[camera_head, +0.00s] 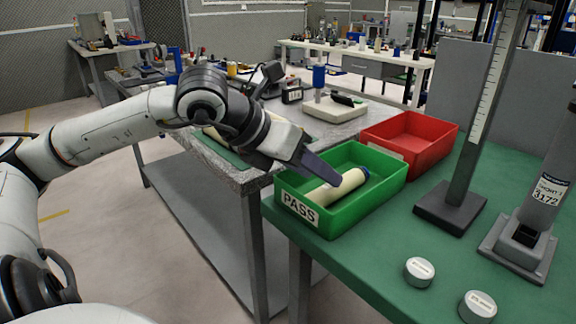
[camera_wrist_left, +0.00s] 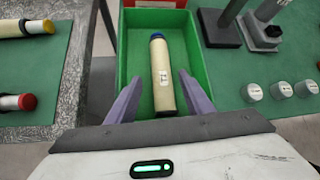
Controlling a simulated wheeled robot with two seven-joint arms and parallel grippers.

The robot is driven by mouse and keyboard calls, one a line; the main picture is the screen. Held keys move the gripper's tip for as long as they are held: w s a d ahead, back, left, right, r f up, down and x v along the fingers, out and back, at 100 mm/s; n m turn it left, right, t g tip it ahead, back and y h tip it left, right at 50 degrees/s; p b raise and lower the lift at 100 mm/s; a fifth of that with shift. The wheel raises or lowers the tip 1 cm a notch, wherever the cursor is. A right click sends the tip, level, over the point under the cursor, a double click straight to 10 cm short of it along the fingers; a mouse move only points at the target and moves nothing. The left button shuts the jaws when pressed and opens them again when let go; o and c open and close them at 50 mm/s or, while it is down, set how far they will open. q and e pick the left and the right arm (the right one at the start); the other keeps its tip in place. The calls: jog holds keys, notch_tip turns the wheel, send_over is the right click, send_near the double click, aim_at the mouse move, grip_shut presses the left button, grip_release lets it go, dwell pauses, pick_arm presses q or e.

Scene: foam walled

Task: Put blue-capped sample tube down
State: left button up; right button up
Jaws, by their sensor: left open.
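The blue-capped sample tube (camera_wrist_left: 161,78) is cream with a small label. In the left wrist view it lies in the green tray (camera_wrist_left: 198,60), its blue cap toward the far end. My right gripper is not in view.
A red tray (camera_head: 412,140) stands behind the green one. A dark upright stand (camera_head: 455,207) and a grey stand (camera_head: 520,240) are to the right. Several grey round weights, one here (camera_head: 419,271), sit on the green bench. Other capped tubes (camera_wrist_left: 22,29) lie left in the wrist view.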

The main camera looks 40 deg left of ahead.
pick_arm(q)
jog(key=shift+s+r+b, duration=0.15)
jog(key=shift+s+b, duration=0.35)
jog(key=shift+b, duration=0.25)
jog(key=v, duration=0.6)
jog(key=shift+r, duration=0.3)
jog(key=shift+s, duration=0.15)
